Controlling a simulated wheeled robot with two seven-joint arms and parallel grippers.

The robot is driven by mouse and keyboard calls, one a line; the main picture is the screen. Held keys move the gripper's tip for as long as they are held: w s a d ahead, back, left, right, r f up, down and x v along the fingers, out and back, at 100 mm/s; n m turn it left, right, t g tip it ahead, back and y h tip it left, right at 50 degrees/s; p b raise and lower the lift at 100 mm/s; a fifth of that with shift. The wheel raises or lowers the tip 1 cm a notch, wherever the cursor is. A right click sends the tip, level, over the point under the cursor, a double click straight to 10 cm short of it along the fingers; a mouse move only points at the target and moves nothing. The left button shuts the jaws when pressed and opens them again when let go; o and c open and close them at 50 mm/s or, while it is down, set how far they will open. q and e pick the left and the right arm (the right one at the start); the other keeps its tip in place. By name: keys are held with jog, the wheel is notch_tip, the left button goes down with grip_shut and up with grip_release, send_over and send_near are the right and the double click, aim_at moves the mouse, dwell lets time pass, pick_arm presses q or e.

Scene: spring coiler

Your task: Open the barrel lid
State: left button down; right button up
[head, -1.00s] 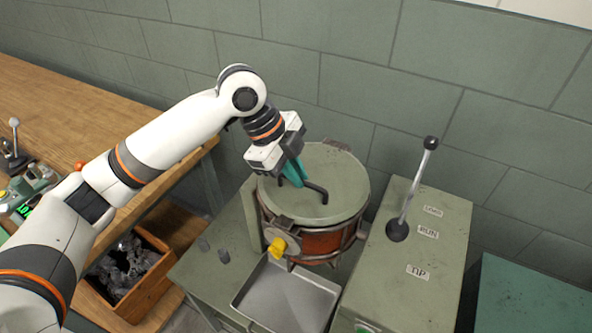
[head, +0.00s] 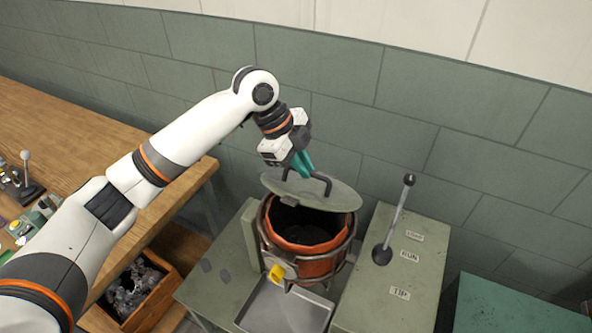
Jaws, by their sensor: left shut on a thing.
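The barrel (head: 318,267) is an orange drum in a dark metal frame, and its mouth is uncovered at the front, showing a dark inside. The round grey-green lid (head: 335,198) is raised and tilted above the barrel's back part. My left gripper (head: 303,171), with teal fingers, is shut on the lid's dark bar handle (head: 322,183). Whether the lid's back edge touches the barrel or a hinge is hidden. My right gripper is not in view.
A grey box with a lever (head: 396,220) and labels stands right of the barrel. A metal tray (head: 283,306) lies in front. A wooden bench (head: 90,130) and a wooden crate of metal parts (head: 150,285) are at left. A tiled wall is behind.

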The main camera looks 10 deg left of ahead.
pick_arm(q)
jog(key=shift+w+d+r+p, duration=0.15)
jog(key=shift+w+r+p, duration=0.1)
jog(key=shift+w, duration=0.15)
jog(key=shift+w+d+r+p, duration=0.1)
jog(key=shift+w+r+p, duration=0.1)
jog(key=shift+w, duration=0.2)
jog(key=shift+f, duration=0.1)
jog(key=c, duration=1.7)
grip_release()
jog(key=shift+w, duration=0.1)
jog(key=shift+o, duration=1.1)
jog(key=shift+w+d+f, duration=0.1)
jog(key=shift+w+d, duration=0.05)
jog(key=shift+w, duration=0.1)
jog(key=shift+w+d, duration=0.1)
jog(key=shift+w, duration=0.1)
jog(key=shift+s+a+r, duration=0.2)
jog(key=shift+s+r, duration=0.05)
jog(key=shift+s, duration=0.05)
jog(key=b+v, duration=0.3)
jog(key=v, duration=0.8)
jog(key=shift+r, duration=0.25)
jog(key=shift+w+a, duration=0.1)
jog(key=shift+a, duration=0.05)
